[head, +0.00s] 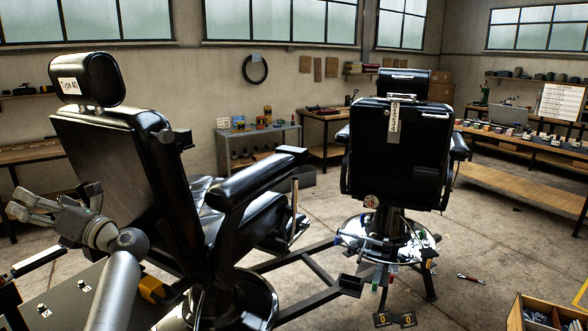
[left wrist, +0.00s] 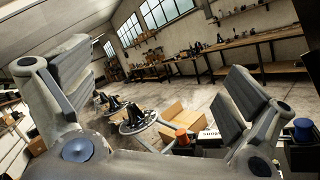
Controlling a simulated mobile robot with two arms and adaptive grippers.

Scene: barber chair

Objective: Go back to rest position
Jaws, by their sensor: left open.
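My left gripper (head: 55,198) is at the left of the head view, beside the backrest of the nearer black barber chair (head: 120,160). The gripper is open, with nothing visible between its fingers. I cannot tell whether it touches the chair. In the left wrist view the two fingers (left wrist: 160,88) stand wide apart, with the workshop floor and benches behind them. My left arm comes up from the bottom of the head view. My right gripper is in neither view.
A second barber chair (head: 400,150) stands on a round metal base at centre right. A dark floor frame (head: 305,270) lies between the chairs. A wooden box of parts (head: 545,312) is at the lower right. Benches line the walls. Open floor (head: 490,240) shows at the right.

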